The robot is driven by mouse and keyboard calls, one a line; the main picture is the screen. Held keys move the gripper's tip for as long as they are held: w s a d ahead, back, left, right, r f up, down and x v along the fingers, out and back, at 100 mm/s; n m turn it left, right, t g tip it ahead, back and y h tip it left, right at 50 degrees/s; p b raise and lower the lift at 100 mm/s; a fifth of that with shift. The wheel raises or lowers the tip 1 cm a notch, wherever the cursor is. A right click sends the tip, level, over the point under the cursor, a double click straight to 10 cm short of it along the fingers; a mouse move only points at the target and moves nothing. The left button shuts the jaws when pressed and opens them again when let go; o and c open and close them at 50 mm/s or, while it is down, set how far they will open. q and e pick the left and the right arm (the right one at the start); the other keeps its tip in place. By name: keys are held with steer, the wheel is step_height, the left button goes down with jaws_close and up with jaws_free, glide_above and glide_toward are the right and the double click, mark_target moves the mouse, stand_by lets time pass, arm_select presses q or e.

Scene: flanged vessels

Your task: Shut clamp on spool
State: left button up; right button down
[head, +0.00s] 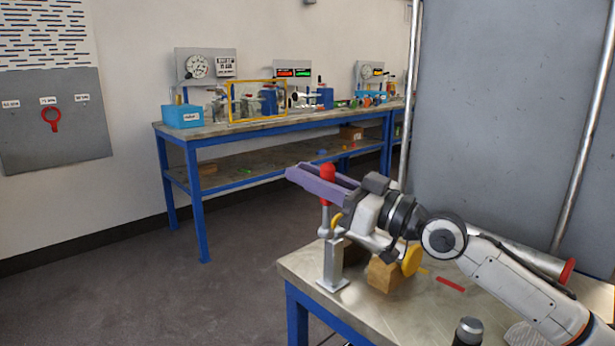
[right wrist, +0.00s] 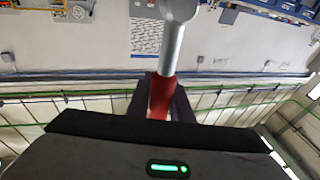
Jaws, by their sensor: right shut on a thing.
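My right gripper (head: 325,180), with purple fingers, is shut on the red handle (head: 327,171) of the clamp. The handle's grey lever stands upright above the clamp's pale metal stand (head: 333,268) at the left end of the near table. In the right wrist view the red handle (right wrist: 162,95) is between the dark purple fingers, with the grey lever (right wrist: 172,45) running from it. The spool seems to lie behind the clamp, over a wooden block (head: 385,273); a yellow disc (head: 412,259) shows at its right end. My wrist partly hides it. My left gripper is not in view.
The near table (head: 300,268) also bears a red strip (head: 450,284) and a pipe with a red end (head: 567,271). A dark-topped cylinder (head: 468,332) shows at the bottom edge. A grey panel (head: 500,120) stands behind. A blue-framed bench (head: 195,195) with equipment is farther back; open floor lies left.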

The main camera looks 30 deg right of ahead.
steer(key=shift+d, duration=0.1)
steer(key=c, duration=1.6)
jaws_free()
